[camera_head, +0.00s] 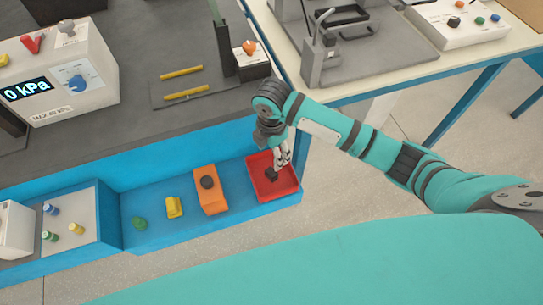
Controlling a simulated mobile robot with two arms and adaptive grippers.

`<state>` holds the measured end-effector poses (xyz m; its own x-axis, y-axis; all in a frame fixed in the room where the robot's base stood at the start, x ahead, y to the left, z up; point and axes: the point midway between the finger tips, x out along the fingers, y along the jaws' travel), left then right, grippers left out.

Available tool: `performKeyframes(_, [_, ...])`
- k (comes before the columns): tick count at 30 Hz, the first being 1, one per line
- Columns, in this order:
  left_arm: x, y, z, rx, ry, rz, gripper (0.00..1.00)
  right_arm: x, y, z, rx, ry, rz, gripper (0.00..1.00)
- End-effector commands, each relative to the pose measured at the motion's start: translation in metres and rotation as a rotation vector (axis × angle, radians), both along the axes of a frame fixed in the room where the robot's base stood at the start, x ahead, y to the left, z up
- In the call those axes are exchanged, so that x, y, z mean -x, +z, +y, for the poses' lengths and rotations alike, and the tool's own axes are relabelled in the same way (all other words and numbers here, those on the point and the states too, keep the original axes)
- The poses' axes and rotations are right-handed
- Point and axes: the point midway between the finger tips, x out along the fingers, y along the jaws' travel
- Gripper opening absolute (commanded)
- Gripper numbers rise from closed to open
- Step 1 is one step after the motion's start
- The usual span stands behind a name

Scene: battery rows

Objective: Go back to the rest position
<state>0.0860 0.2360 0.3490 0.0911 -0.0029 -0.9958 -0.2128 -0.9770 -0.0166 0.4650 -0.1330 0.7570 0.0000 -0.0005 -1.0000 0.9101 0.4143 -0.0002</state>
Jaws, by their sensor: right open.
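My right arm comes in from the right, and my right gripper (277,167) points down over the red tray (288,190) at the right end of the blue shelf. The gripper is open. A small dark thing shows at its fingertips, inside the tray; I cannot tell whether it is part of the gripper or a separate object. An orange block with a dark round knob (211,198) is left of the tray. A yellow piece (174,207) and a green piece (139,223) lie further left. Small coloured cylinders (76,228) stand on a light panel. My left gripper is not in view.
A pressure device reading 0 kPa (60,75) stands on the dark bench. Two yellow sticks (182,72) lie on a grey mat near an orange-button box (250,60). A second table (385,65) with a grey fixture and control box (460,22) is at upper right. Floor shows between.

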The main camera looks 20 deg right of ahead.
Motion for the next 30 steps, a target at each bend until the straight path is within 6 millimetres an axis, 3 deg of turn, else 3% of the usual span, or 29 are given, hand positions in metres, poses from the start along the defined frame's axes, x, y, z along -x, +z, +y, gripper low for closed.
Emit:
performKeyframes(19, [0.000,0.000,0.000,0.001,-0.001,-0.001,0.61,0.004,0.000,0.004,-0.011,-0.014,-0.002,0.61])
performKeyframes(23, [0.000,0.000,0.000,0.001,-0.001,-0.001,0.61,0.028,-0.008,0.023,-0.077,-0.126,-0.015,0.61])
performKeyframes(27, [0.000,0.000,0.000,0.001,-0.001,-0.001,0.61,0.070,-0.011,0.046,-0.208,-0.441,-0.041,0.61])
performKeyframes(30, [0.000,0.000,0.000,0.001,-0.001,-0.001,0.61,0.096,-0.008,0.042,-0.285,-0.737,-0.056,0.61])
